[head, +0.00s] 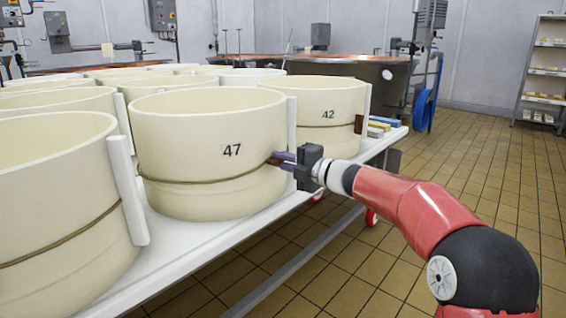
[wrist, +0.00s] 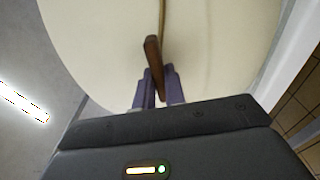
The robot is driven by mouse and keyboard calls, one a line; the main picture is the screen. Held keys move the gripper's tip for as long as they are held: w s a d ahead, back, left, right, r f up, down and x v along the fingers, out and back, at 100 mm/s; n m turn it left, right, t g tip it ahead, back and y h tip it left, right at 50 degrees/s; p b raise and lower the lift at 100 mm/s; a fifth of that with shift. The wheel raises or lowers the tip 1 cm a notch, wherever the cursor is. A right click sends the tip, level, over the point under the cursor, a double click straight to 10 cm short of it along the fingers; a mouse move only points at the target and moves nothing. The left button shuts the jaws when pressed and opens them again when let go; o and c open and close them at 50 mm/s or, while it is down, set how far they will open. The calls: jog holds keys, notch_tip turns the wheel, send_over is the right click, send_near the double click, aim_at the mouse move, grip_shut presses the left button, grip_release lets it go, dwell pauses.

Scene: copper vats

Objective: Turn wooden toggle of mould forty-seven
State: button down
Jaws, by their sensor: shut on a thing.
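Mould forty-seven (head: 215,135) is a cream round tub with a "47" label, standing on the white table. A brown cord (head: 205,181) runs around its lower wall. The wooden toggle (wrist: 153,62) is a narrow brown piece at the end of the cord, upright in the wrist view against the cream wall. My gripper (head: 282,160) reaches in from the right at the mould's side. In the wrist view my gripper (wrist: 160,88) has its purple fingers shut on the toggle's lower end. In the head view the fingers hide most of the toggle.
Mould 42 (head: 325,104) stands behind, with its own brown toggle (head: 359,124). Another mould (head: 60,200) stands at the left. White upright slats (head: 127,190) stand between moulds. The white table edge (head: 270,215) runs below my gripper. The tiled floor (head: 475,150) at the right is clear.

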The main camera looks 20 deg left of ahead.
jog(key=shift+f, duration=0.1)
jog(key=c, duration=1.5)
grip_release()
jog(key=shift+o, duration=0.2)
jog(key=v, duration=0.7)
jog(key=shift+d, duration=0.4)
jog(key=shift+s, duration=0.15)
